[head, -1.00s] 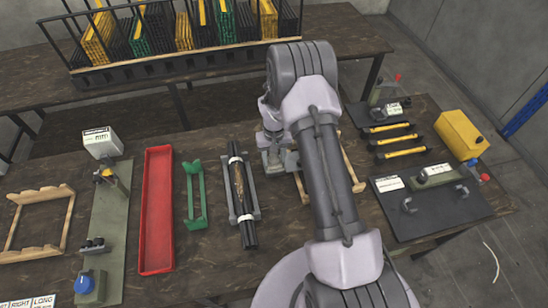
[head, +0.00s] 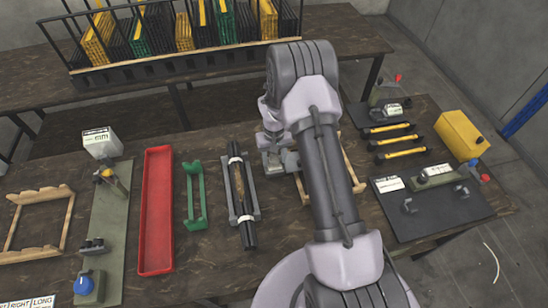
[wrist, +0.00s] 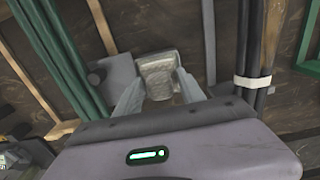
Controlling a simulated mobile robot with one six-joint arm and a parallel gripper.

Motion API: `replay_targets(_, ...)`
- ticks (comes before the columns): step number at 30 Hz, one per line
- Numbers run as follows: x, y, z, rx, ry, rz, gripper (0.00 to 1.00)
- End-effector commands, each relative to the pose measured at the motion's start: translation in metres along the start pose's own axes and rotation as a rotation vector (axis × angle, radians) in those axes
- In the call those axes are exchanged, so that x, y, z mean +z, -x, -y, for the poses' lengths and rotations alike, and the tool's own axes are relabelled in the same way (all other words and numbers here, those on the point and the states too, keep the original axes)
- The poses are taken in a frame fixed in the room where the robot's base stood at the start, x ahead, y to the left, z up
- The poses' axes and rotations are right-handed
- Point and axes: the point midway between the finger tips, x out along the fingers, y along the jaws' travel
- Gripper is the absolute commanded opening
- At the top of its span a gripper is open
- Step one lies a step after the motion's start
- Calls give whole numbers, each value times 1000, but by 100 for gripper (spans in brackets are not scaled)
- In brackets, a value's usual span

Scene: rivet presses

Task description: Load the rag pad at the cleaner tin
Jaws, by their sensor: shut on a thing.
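My gripper (wrist: 160,85) is shut on a small, worn grey-beige pad (wrist: 158,72), which looks like the rag pad. In the head view, my gripper (head: 275,160) is low over the middle of the table, right of the black rods, and the pad cannot be made out. A yellow can with a dark cap (head: 461,136) stands at the right end of the table. No label identifies the cleaner tin.
Black rods with white bands (head: 241,195) lie in a grey cradle left of my gripper. Beyond are a green cradle (head: 195,195) and a red tray (head: 157,208). A wooden rack (head: 352,160) is partly behind my arm. Dark green rods (wrist: 48,55) show in the wrist view.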

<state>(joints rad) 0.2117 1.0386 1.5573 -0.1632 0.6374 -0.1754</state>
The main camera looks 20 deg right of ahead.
Motion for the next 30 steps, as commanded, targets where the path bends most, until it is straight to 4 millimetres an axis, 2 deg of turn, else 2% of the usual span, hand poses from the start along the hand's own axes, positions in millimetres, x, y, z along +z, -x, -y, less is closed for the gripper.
replay_targets(16,-2,65,0,0,0,-5,14)
replay_targets(30,-2,67,0,0,0,-5,14)
